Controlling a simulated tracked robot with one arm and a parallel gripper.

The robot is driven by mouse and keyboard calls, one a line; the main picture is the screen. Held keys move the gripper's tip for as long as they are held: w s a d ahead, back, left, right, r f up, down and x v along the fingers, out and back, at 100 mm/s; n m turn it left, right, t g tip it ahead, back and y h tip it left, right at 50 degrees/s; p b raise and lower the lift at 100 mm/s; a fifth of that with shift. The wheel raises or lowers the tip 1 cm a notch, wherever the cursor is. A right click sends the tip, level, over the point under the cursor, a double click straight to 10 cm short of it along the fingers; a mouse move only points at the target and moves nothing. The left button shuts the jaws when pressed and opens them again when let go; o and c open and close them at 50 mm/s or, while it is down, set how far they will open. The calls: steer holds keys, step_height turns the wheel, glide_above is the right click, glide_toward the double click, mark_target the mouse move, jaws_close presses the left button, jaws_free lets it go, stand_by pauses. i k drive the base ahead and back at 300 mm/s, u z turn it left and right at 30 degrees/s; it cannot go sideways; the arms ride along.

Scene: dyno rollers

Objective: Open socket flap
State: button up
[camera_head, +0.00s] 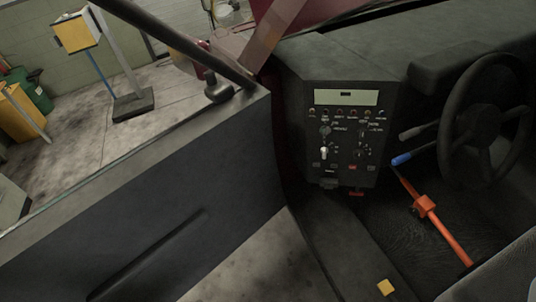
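No part of my gripper shows in the head camera view. A black control panel (344,134) stands upright at centre right, with a pale display strip (346,97) across its top. Below the strip are small coloured lamps or buttons and several knobs, one of them white (323,153). A small dark protruding part (329,183) sits at the panel's lower left edge. I cannot tell whether it is the socket flap, and no flap is clearly recognisable at this size.
An open vehicle door (150,215) fills the left and centre foreground. A yellow box on a stand (76,33) and yellow and green bins stand behind on the floor.

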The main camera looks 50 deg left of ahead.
mark_target(327, 183)
steer(key=u, duration=3.55)
steer(key=k, duration=1)
steer(key=z, duration=1.95)
steer(key=i, duration=0.85)
steer(key=z, duration=0.05)
